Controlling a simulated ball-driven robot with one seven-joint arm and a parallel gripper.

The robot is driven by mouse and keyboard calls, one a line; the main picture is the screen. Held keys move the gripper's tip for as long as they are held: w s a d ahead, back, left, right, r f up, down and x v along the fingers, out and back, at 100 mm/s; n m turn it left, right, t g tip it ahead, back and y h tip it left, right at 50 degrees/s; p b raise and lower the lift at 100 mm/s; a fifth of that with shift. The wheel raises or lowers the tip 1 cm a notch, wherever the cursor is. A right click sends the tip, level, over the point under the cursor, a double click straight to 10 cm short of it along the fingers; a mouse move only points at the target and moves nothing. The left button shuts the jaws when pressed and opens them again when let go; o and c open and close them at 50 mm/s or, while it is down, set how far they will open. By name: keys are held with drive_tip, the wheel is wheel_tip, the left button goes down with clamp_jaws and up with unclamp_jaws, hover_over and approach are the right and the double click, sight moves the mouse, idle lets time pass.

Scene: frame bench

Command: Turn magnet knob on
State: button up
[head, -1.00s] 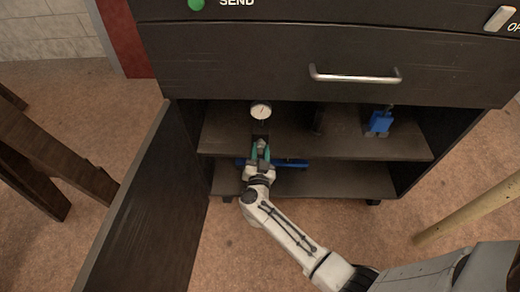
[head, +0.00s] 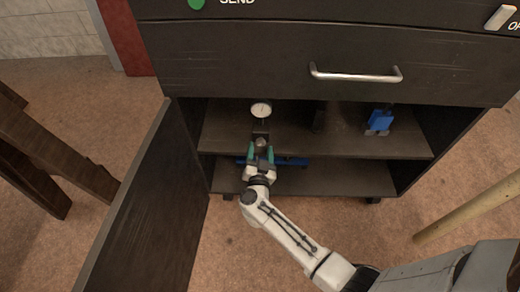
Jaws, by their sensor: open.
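A dial gauge (head: 261,110) with a round white face stands on the upper shelf of the open cabinet, on a dark block-like base (head: 261,126). A small grey round knob (head: 261,142) shows at the front of that base, low down. My gripper (head: 262,150) is in front of the knob, its teal fingers spread to either side of it. The gripper is open and holds nothing. I cannot tell whether a finger touches the knob, or how the knob is turned.
A blue clamp-like object (head: 379,121) stands on the upper shelf (head: 345,145) at the right. A long blue object (head: 292,161) lies on the lower shelf behind my gripper. The cabinet door (head: 140,215) stands open at the left. A drawer with a metal handle (head: 355,76) is above.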

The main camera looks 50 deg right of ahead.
drive_tip(key=p+v, duration=0.2)
drive_tip(key=v, duration=0.8)
drive_tip(key=shift+a, duration=0.1)
